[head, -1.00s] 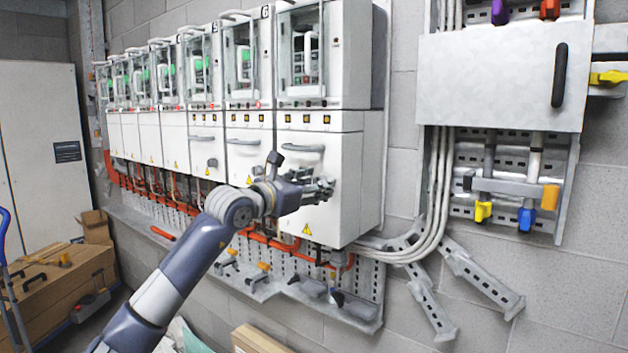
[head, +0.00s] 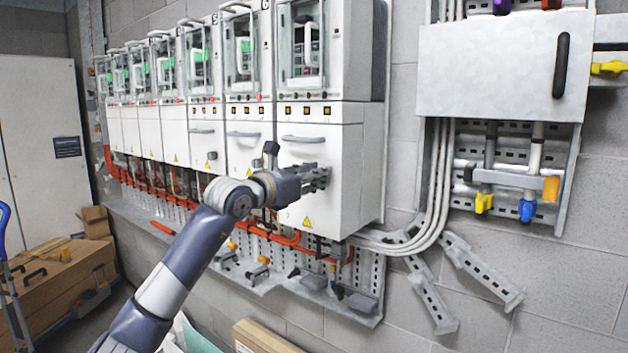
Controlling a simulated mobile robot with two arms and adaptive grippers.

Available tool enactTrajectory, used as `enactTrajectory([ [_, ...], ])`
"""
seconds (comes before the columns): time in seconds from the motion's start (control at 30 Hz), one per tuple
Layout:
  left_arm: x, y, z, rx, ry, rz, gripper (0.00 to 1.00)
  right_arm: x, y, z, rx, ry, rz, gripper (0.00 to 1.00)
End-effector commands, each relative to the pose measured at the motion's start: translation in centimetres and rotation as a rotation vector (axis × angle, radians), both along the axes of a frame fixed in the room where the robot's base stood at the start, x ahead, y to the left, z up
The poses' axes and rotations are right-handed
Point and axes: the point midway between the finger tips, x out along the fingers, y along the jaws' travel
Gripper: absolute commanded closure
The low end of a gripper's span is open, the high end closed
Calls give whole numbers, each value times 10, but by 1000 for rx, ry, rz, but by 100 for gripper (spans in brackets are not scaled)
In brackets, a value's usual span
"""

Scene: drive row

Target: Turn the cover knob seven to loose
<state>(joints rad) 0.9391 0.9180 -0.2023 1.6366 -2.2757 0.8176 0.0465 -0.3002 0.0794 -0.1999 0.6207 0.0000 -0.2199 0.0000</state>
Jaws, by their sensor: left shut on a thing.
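The rightmost drive cabinet bears a white lower cover (head: 298,198) with a faint 7 and a yellow warning triangle near its bottom. A grey bar handle (head: 303,139) runs across its top. My left gripper (head: 322,178) is against the front of this cover, below and slightly right of the handle. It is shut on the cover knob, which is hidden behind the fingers. The knob's turn angle cannot be seen. My left arm reaches up from the bottom left. My right gripper is not in view.
More drive cabinets (head: 202,145) line the wall to the left, with orange cables below. A grey wall box (head: 500,65) hangs at the right, with pipes and coloured handles beneath. Cardboard boxes (head: 60,285) stand on the floor at the left.

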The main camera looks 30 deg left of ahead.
Motion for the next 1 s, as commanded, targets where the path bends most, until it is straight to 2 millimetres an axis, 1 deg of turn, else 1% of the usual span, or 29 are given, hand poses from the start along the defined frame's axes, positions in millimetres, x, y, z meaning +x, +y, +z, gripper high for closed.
enactTrajectory([
  [0.03,0,0,0,-35,-3,0,100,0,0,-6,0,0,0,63],
  [0.1,0,0,0,-95,0,-1,100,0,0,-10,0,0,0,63],
  [0.4,0,1,1,-377,22,0,100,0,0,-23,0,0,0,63],
  [0.7,-1,1,2,-661,44,-1,100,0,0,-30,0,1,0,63],
  [1.0,-1,1,3,-933,66,-2,100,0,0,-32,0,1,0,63],
])
